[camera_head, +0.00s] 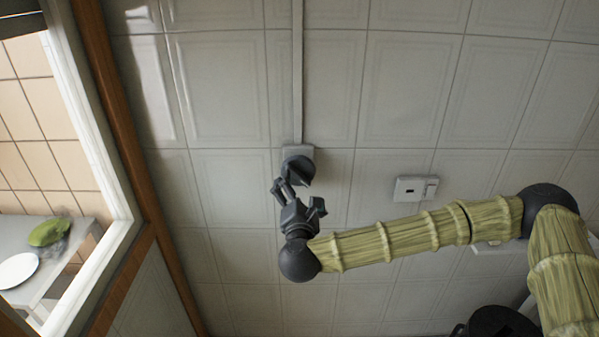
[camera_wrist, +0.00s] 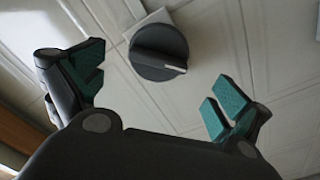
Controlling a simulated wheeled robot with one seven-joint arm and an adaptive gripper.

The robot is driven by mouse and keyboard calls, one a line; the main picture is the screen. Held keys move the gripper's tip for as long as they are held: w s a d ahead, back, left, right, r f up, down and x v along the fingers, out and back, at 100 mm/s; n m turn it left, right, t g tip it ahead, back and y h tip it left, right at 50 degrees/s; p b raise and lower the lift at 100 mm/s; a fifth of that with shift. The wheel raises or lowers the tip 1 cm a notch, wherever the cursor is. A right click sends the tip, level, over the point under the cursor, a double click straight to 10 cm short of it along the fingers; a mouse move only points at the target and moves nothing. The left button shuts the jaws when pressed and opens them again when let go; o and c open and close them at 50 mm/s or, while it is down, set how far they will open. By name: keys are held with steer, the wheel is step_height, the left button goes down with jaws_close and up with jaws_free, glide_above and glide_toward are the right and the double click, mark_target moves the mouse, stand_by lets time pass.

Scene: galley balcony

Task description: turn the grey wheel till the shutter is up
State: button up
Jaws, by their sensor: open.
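The grey wheel (camera_head: 298,169) is a dark round knob on a pale plate (camera_head: 311,153) on the tiled wall, below a thin vertical conduit. In the wrist view the wheel (camera_wrist: 158,50) shows its face with a short white mark towards the lower right. My gripper (camera_head: 299,196) is open and empty, just in front of and below the wheel in the head view. In the wrist view its green-padded fingers (camera_wrist: 153,85) are spread, with the wheel beyond and between them, apart from both. A dark edge at the top of the window, perhaps the shutter (camera_head: 20,22), shows at the upper left.
A white and brown window frame (camera_head: 92,130) runs down the left. Behind it a counter holds a green item (camera_head: 48,232) and a white plate (camera_head: 18,270). A wall switch (camera_head: 415,189) is right of the wheel. A dark round object (camera_head: 497,325) stands lower right.

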mark_target(300, 176)
steer(key=w+p, duration=0.3)
steer(key=w, duration=0.5)
steer(key=shift+r, duration=0.1)
steer(key=c, duration=0.9)
